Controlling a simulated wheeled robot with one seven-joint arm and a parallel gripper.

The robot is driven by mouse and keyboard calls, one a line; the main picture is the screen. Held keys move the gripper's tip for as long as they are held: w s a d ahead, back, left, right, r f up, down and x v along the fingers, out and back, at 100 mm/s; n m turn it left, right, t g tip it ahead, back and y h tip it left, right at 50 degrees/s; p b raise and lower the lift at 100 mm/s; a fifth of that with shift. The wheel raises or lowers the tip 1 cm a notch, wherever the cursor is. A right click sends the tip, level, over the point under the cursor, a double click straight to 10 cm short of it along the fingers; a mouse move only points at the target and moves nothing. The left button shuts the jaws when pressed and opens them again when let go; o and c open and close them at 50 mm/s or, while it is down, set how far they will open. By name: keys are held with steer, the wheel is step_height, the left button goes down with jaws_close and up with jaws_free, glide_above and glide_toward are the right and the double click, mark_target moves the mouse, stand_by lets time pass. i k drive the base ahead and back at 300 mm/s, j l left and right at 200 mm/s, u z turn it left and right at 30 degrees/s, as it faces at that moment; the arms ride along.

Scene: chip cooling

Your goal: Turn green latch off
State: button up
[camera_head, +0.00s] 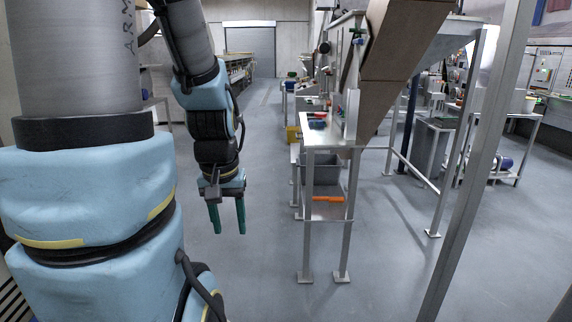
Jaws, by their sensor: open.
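My gripper (228,216) hangs at the left of centre with its two teal fingers pointing down. The fingers are apart, with nothing between them. It is over open floor, left of the metal table frame and clear of it. A small green part (357,31) shows high on the upright frame beside the brown chute. My gripper touches neither.
The steel table (322,137) stands right of my gripper, with a grey bin (323,178) and an orange object (328,199) on its lower levels. The brown chute (400,42) slopes above it. A steel post (462,190) stands at right. The aisle floor (255,120) is clear.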

mark_target(350, 30)
steer(key=i+u, duration=0.2)
steer(key=i, duration=0.35)
steer(key=i+u, duration=0.25)
steer(key=i, duration=0.3)
steer(key=i+l+u, duration=0.2)
steer(key=i, duration=0.35)
